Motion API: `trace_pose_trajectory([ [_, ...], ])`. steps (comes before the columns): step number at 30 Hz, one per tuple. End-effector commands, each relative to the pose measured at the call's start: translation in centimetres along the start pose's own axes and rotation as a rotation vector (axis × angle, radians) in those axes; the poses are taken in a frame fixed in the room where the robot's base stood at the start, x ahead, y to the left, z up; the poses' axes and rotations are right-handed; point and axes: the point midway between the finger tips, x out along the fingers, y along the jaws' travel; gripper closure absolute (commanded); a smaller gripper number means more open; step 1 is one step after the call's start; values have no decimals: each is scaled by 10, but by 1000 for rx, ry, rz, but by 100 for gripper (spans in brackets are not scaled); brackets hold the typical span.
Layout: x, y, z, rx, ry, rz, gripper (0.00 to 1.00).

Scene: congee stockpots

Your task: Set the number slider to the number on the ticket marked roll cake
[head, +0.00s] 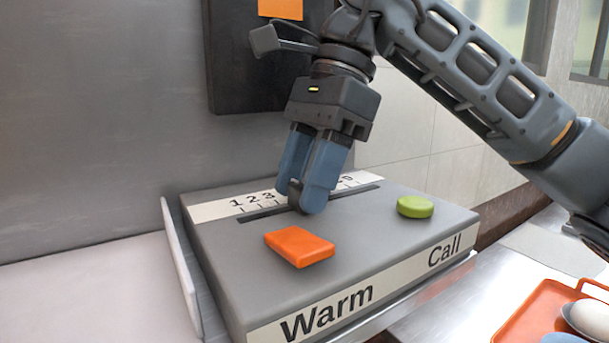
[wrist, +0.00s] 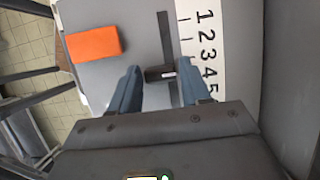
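The number slider is a dark slot (head: 345,197) beside a white number strip (head: 215,210) on top of a grey box. It also shows in the wrist view (wrist: 165,30), where 1 to 5 are readable. A dark slider knob (wrist: 160,73) with a small white mark sits in the slot, roughly level with the 4. My fingers hide part of the strip in the head view. No ticket marked roll cake is readable.
An orange block-shaped Warm button (head: 299,247) and a round green Call button (head: 415,207) stand on the grey box. An orange paper (head: 281,9), cut off by the frame, is on a dark board (head: 235,75) behind. An orange tray (head: 535,308) lies at the lower right.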

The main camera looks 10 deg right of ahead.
Motion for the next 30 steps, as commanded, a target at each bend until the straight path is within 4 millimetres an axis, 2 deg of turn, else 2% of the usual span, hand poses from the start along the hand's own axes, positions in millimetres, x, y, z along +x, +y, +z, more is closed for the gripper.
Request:
trace_pose_trajectory([
  [2, 0, 0, 0, 0, 0, 0, 61],
  [14, 0, 0, 0, 0, 0, 0, 100],
  [23, 1, 0, 0, 0, 0, -1, 100],
  [30, 5, 0, 10, -2, 0, -1, 100],
])
